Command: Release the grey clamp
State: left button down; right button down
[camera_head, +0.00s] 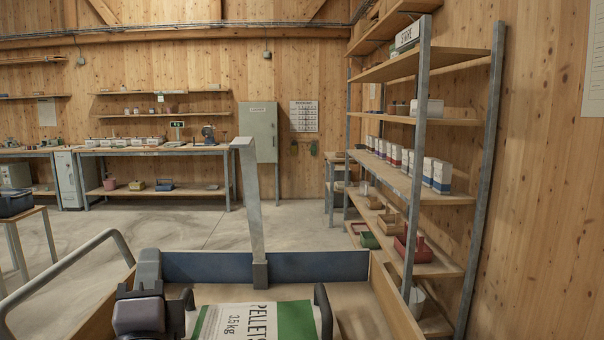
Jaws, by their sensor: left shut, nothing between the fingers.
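A tall grey bar (253,205) rises, slightly tilted, from a grey block (260,274) at the blue end panel (315,266) of a wooden-sided tray. I cannot tell for sure that this is the grey clamp. My left gripper (148,268) is low at the left side of the tray, left of the bar and apart from it. It looks shut and holds nothing. My right gripper is not in view.
A green and white pellet bag (257,322) lies in the tray between two dark curved handles. A grey tube rail (75,265) stands at the left. Shelving (420,190) stands close on the right. The floor beyond the tray (180,225) is clear.

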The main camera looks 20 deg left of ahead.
aim_at(247, 145)
jog(key=i+j+z, duration=0.2)
jog(key=z, duration=0.2)
jog(key=i+j+z, duration=0.2)
jog(key=z, duration=0.2)
jog(key=k+j, duration=0.1)
jog(key=j, duration=0.25)
jog(key=k+j+z, duration=0.1)
jog(key=j, duration=0.25)
jog(key=k+j, duration=0.15)
jog(key=j, duration=0.15)
jog(key=z, duration=0.05)
